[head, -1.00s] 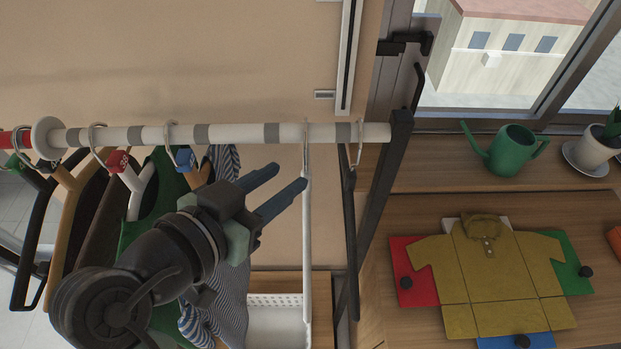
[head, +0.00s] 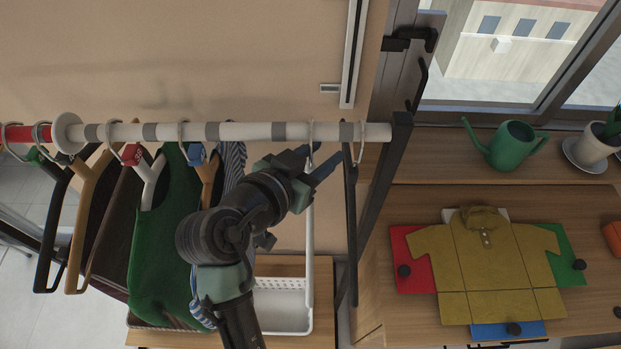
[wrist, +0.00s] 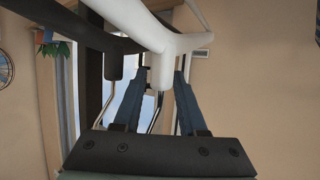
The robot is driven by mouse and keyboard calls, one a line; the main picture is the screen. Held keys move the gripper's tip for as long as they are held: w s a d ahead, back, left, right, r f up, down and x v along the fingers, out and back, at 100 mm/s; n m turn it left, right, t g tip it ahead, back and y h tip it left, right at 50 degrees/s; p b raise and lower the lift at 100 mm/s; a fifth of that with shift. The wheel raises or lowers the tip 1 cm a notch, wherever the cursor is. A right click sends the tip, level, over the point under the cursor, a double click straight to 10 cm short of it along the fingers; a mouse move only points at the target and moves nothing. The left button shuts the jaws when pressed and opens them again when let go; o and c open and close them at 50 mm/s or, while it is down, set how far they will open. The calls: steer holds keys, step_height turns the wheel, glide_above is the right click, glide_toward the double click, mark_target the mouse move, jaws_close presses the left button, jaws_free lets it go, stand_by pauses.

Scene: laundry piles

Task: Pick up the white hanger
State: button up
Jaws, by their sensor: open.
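An empty white hanger (head: 310,235) hangs edge-on from the striped rail in the head view, right of the clothed hangers. My gripper (head: 323,163) is at its top, just below the rail, and partly hides it. In the wrist view the white hanger (wrist: 168,45) is large, and its neck shows between the tips of my open gripper (wrist: 158,85). I cannot tell whether the fingers touch it. Another white hanger (head: 149,182), with a red tag, holds the green garment.
A black hanger (head: 351,215) hangs close on the right, also near in the wrist view (wrist: 95,38). The rail (head: 245,131) runs just above my gripper. Clothes (head: 165,255) hang left. A white basket (head: 285,310) stands below.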

jaws_close()
steer(key=shift+s, duration=0.1)
steer(key=shift+r, duration=0.1)
steer(key=r+p+v, duration=0.1)
steer(key=p+v, duration=0.5)
steer(key=v, duration=1)
steer(key=shift+w+d+r, duration=0.15)
steer(key=shift+w+r, duration=0.2)
steer(key=shift+w, duration=0.05)
steer(key=shift+f, duration=0.1)
